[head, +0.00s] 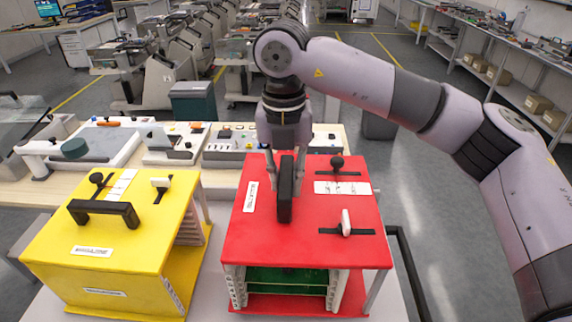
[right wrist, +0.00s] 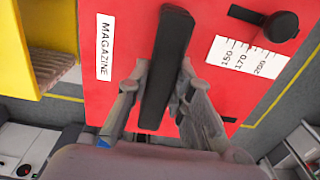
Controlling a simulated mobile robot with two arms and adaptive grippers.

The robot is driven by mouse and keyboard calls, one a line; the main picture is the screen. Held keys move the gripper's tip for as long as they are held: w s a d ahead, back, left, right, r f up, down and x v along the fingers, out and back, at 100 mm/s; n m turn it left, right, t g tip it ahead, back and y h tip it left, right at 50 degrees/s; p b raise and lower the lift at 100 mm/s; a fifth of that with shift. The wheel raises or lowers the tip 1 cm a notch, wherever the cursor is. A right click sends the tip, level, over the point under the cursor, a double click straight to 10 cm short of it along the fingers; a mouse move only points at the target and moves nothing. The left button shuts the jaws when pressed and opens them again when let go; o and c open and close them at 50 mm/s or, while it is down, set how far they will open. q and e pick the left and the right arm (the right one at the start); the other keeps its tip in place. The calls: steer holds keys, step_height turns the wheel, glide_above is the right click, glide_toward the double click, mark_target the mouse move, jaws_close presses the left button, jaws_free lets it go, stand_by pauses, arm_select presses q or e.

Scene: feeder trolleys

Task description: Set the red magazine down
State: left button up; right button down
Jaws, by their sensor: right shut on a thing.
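The red magazine (head: 262,238) is upright at the centre of the head view, with a black handle on top (head: 286,192) and green boards showing in its open front. In the right wrist view its red top (right wrist: 95,85) fills the middle. My right gripper (head: 287,175) comes down from above, and its two fingers are shut on the black handle (right wrist: 167,70), one on each side. The magazine seems to be at or just above the pale surface (head: 215,290); I cannot tell whether its base touches. My left gripper is not in view.
A yellow magazine (head: 95,268) with a black handle stands close on the left, a narrow gap away. Behind is a wooden bench (head: 215,178) with devices. A dark rail (head: 408,270) runs along the right, with open floor beyond it.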

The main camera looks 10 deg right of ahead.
step_height(320, 180, down, 2)
steer(key=shift+f+p, duration=0.2)
steer(key=shift+p, duration=0.3)
steer(key=shift+f, duration=0.5)
steer(key=c, duration=1.8)
jaws_free()
steer(key=shift+f, duration=0.3)
steer(key=shift+c, duration=0.2)
steer(key=o, duration=0.4)
steer(key=shift+s+r, duration=0.1)
steer(key=shift+s, duration=0.1)
steer(key=shift+w, duration=0.1)
